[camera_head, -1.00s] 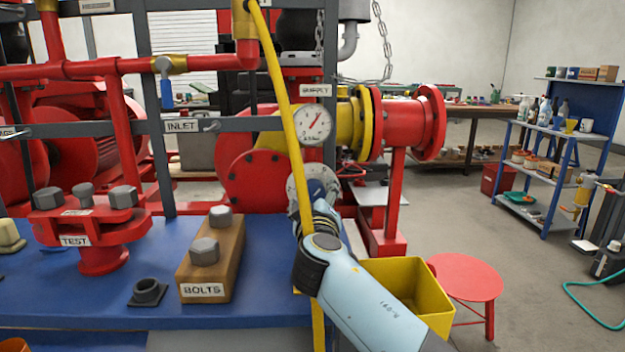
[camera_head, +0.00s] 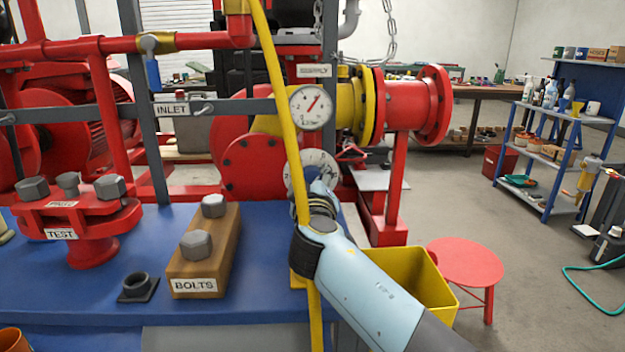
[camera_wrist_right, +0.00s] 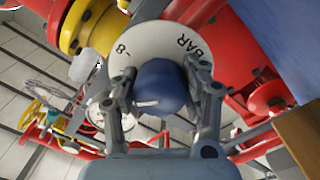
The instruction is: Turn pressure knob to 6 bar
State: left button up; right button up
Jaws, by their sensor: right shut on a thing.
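The blue pressure knob (camera_wrist_right: 160,88) sits in front of a round white dial plate (camera_wrist_right: 150,50) marked "BAR" and 8 in the right wrist view. A short white mark shows on the knob. My right gripper (camera_wrist_right: 163,84) is shut on the knob, one finger on each side. In the head view the dial plate (camera_head: 316,163) shows behind my right gripper (camera_head: 318,190), which hides most of the knob. A round white gauge (camera_head: 311,107) above has a red needle pointing up and right; its figures are too small to read surely. My left gripper is not in view.
A yellow pipe or hose (camera_head: 284,120) runs down just left of my right gripper. A yellow bin (camera_head: 412,280) and a red stool (camera_head: 468,262) stand at right. The blue bench (camera_head: 110,295) holds a wooden bolts block (camera_head: 207,262) and a red test flange (camera_head: 95,222).

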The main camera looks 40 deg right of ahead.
jog(key=shift+c, duration=0.6)
jog(key=shift+f+n+b, duration=0.1)
jog(key=shift+n+b, duration=0.3)
jog(key=shift+b, duration=0.1)
jog(key=shift+n, duration=0.5)
jog(key=o, duration=1.2)
jog(key=shift+s, duration=0.1)
